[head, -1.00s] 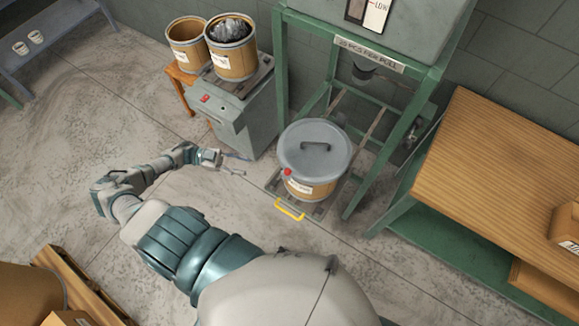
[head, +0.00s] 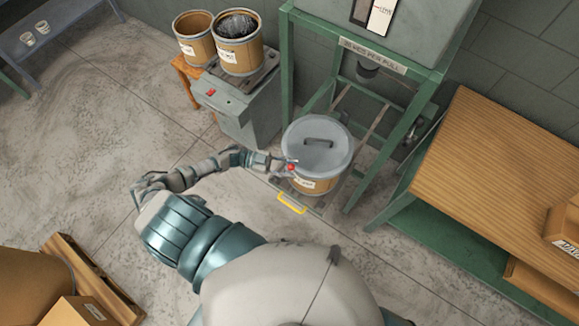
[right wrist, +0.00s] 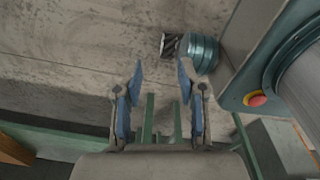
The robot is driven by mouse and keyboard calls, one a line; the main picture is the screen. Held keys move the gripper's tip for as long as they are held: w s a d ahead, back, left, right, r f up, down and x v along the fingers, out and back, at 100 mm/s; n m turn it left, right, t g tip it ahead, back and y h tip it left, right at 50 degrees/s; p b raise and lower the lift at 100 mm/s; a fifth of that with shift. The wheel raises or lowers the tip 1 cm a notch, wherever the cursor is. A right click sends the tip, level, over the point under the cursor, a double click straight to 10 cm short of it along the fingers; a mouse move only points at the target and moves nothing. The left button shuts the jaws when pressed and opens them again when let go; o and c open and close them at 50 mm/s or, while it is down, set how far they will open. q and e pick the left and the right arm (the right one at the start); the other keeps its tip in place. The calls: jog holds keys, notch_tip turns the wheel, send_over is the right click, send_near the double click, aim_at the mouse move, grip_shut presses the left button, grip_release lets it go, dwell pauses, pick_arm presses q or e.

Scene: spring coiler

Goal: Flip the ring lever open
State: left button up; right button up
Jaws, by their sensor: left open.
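A drum (head: 316,187) with a grey lid (head: 317,146) and a dark top handle stands under the green frame. A small red knob (head: 291,167) shows at the left of the lid's rim, likely the end of the ring lever; the lever itself is hard to make out. My left gripper (head: 286,166) is open at the red knob, with its fingers on either side of it; contact cannot be told. My right gripper (right wrist: 160,80) shows in the right wrist view, open and empty, away from the drum.
A yellow handle (head: 292,203) sticks out low in front of the drum. A grey cabinet (head: 238,112) bearing drums stands to the left, the green frame (head: 289,75) behind, and a wooden bench (head: 500,170) to the right.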

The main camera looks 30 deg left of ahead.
pick_arm(q)
jog(key=shift+a, duration=0.1)
jog(key=shift+c, duration=0.9)
grip_shut()
jog(key=shift+d, duration=0.3)
jog(key=b, duration=0.1)
jog(key=a+n+t+h+b, duration=0.1)
jog(key=b, duration=0.1)
jog(key=shift+w+a+f+h, duration=0.15)
jog(key=shift+a+f+h, duration=0.05)
jog(key=shift+f+h, duration=0.1)
jog(key=shift+w+a+r+n+h+b, duration=0.1)
jog(key=shift+a+r+n+h+b, duration=0.2)
jog(key=shift+a+n+h+b, duration=0.25)
jog(key=shift+d+r, duration=0.1)
jog(key=shift+r, duration=0.05)
pick_arm(e)
jog(key=f, duration=0.2)
jog(key=a+f, duration=0.1)
jog(key=f, duration=0.1)
